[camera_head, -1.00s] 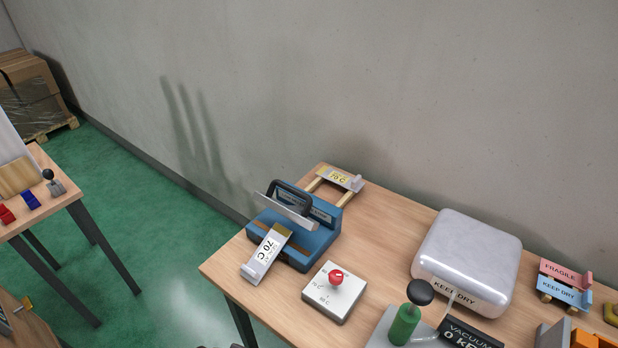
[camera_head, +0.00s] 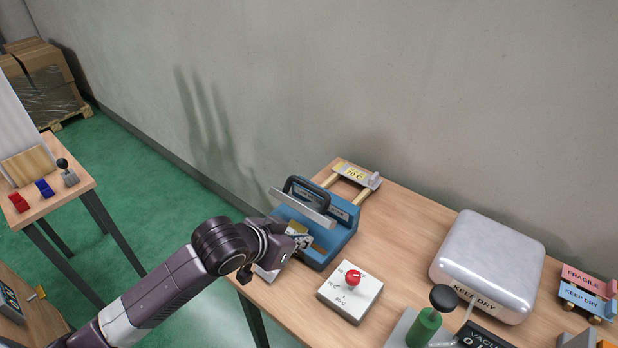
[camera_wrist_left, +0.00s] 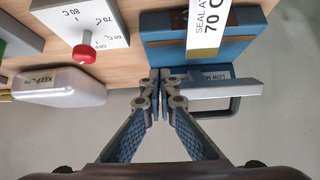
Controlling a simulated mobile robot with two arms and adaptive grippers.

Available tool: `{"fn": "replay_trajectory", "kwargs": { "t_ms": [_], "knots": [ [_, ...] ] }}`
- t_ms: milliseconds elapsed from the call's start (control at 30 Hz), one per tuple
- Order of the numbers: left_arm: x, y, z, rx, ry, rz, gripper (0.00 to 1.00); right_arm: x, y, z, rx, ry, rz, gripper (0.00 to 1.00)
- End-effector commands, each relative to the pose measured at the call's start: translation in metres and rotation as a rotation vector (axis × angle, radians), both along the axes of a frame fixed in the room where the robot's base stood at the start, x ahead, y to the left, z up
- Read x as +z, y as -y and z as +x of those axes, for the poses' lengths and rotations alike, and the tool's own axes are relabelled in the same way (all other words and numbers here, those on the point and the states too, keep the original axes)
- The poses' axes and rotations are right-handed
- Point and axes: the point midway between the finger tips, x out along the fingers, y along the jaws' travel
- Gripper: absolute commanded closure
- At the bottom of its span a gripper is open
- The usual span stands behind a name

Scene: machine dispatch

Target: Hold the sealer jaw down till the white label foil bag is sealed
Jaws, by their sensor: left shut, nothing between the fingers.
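The blue sealer (camera_head: 342,240) stands at the left end of the wooden table. Its silver jaw bar (camera_head: 300,207) with a black handle (camera_head: 306,183) is raised. The foil bag with the white 70 C label (camera_head: 267,273) lies at the sealer's front, mostly hidden by my left gripper (camera_head: 303,240). In the left wrist view the bag's white label (camera_wrist_left: 208,28) lies across the blue sealer body (camera_wrist_left: 165,28), near the jaw bar (camera_wrist_left: 220,90). My left gripper (camera_wrist_left: 161,76) is shut and empty in front of the sealer, beside the bag. My right gripper is out of view.
A white dial box (camera_head: 345,300) with a red knob (camera_head: 353,278) stands right of the sealer. Behind the sealer, a rack holds a yellow-labelled bag (camera_head: 357,174). The wall rises behind.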

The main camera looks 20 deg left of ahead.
Motion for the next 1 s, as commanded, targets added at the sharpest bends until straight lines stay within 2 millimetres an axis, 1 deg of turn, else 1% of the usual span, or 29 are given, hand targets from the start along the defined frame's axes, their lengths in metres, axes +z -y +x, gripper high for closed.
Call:
{"fn": "replay_trajectory", "kwargs": {
  "t_ms": [33, 100, 200, 300, 400, 500, 600, 1000],
  "knots": [
    [0.019, -0.007, 0.017, -0.005, 0.035, 0.002, 1.00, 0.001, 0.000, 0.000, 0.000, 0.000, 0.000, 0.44],
    [0.042, -0.013, 0.035, -0.008, 0.069, -0.011, 1.00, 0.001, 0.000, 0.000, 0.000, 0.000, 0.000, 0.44],
    [0.072, -0.023, 0.056, -0.003, 0.109, -0.032, 1.00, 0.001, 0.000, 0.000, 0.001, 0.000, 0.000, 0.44],
    [0.099, -0.034, 0.071, 0.007, 0.139, -0.051, 1.00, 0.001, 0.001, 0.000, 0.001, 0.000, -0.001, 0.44],
    [0.119, -0.043, 0.082, 0.019, 0.162, -0.065, 1.00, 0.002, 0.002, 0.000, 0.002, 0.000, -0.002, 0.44],
    [0.131, -0.049, 0.087, 0.027, 0.173, -0.076, 1.00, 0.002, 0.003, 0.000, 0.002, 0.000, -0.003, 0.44],
    [0.136, -0.051, 0.089, 0.031, 0.178, -0.083, 1.00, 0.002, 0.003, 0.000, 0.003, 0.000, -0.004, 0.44],
    [0.136, -0.050, 0.091, 0.032, 0.179, -0.085, 1.00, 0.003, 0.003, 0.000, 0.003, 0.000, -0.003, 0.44]
  ]
}}
